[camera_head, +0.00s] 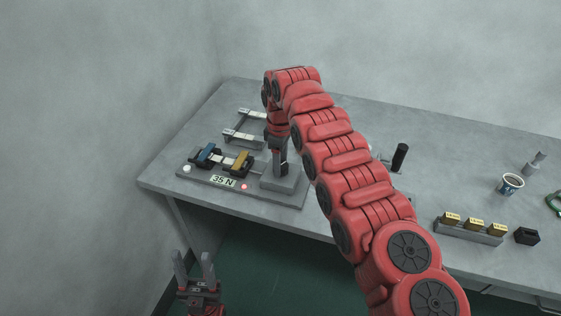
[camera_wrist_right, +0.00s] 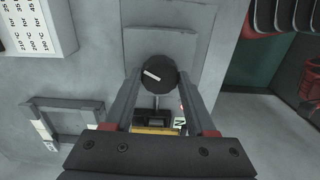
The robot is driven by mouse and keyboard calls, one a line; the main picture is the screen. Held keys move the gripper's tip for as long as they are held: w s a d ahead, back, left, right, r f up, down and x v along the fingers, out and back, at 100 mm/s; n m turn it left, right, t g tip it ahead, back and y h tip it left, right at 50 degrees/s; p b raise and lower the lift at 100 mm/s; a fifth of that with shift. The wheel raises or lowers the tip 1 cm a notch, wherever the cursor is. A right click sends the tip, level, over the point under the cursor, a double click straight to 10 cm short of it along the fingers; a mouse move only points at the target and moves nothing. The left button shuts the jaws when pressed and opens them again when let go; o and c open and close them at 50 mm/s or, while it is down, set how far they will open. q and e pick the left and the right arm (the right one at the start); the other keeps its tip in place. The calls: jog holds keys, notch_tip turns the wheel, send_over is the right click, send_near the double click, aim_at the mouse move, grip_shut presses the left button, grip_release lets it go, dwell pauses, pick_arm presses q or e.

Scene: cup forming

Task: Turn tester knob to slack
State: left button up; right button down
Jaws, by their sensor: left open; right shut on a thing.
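The tester (camera_head: 293,194) sits at the left part of the table, with a display reading 35 N (camera_head: 223,181) and a lit red light beside it. A blue clamp (camera_head: 207,153) and a yellow clamp (camera_head: 240,162) sit on its base. The black round knob (camera_wrist_right: 156,73) with a white pointer line shows in the right wrist view. My right gripper (camera_wrist_right: 157,78) has its fingers on both sides of the knob and is shut on it. In the head view the knob is hidden by my right arm. My left gripper (camera_head: 194,268) is open and empty, in front of the table.
A grey frame rack (camera_head: 244,128) stands behind the tester. To the right are a black upright cylinder (camera_head: 399,157), a cup (camera_head: 510,185), a tray with yellow blocks (camera_head: 468,231) and a black box (camera_head: 527,236). A white printed chart (camera_wrist_right: 38,25) shows in the wrist view.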

jog(key=n, duration=0.5)
jog(key=shift+n, duration=0.3)
dwell(0.4)
jog(key=shift+c, duration=1.1)
grip_release()
notch_tip(320, 180, up, 3)
jog(key=shift+r, duration=0.1)
notch_tip(320, 180, up, 4)
jog(key=shift+r+p, duration=0.2)
jog(key=shift+p, duration=1)
notch_tip(320, 180, up, 10)
jog(key=p, duration=1)
